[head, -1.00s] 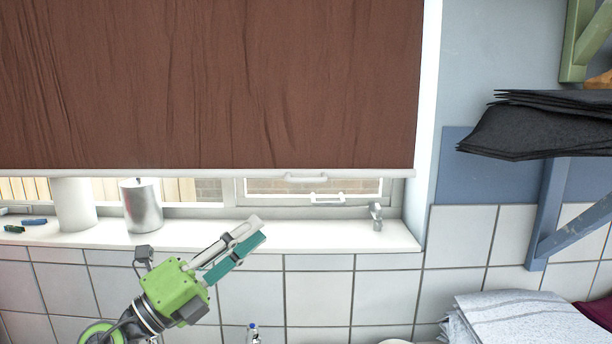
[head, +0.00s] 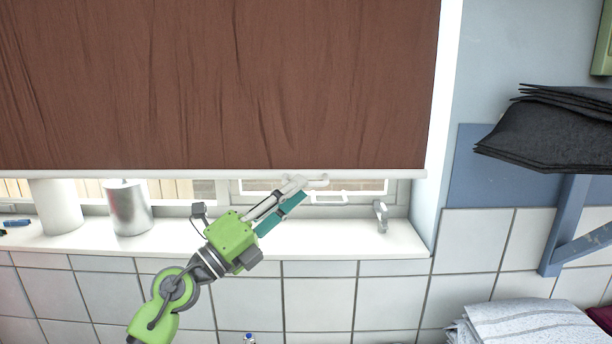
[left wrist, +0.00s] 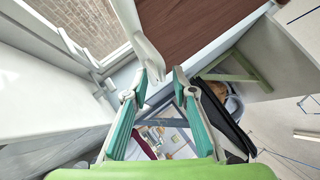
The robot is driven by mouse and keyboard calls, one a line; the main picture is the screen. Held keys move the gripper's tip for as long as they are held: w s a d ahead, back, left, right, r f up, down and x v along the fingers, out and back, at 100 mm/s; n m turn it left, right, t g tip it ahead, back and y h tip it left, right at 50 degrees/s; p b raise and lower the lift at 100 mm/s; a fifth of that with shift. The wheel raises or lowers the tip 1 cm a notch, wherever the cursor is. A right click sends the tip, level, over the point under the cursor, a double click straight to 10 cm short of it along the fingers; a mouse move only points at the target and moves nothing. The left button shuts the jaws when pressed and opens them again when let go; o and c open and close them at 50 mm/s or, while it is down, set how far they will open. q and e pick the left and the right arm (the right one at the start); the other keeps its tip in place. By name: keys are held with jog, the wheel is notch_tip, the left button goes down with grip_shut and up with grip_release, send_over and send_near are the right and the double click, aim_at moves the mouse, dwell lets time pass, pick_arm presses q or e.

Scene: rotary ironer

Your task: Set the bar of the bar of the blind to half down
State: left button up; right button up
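The brown blind (head: 220,85) hangs over most of the window. Its white bar (head: 150,175) runs level along the lower edge, just above the sill. A small white handle (head: 318,181) sits on the bar. My left gripper (head: 297,187) reaches up from below and its fingertips are at the handle's left part. In the left wrist view, the fingers (left wrist: 155,85) are apart, with the handle (left wrist: 152,60) at the gap between their tips. I cannot tell whether either finger touches it. My right gripper is in neither view.
The white sill (head: 330,238) carries a white cylinder (head: 57,207) and a metal canister (head: 130,208) at the left. Dark folded cloths (head: 545,135) lie on a shelf at the right, with pale folded cloth (head: 530,330) below.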

pick_arm(q)
jog(key=x, duration=0.3)
jog(key=shift+s+r, duration=0.1)
jog(key=shift+d, duration=0.2)
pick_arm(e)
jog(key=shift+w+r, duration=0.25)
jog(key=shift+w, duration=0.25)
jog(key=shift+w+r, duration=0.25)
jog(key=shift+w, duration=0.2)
pick_arm(q)
grip_shut()
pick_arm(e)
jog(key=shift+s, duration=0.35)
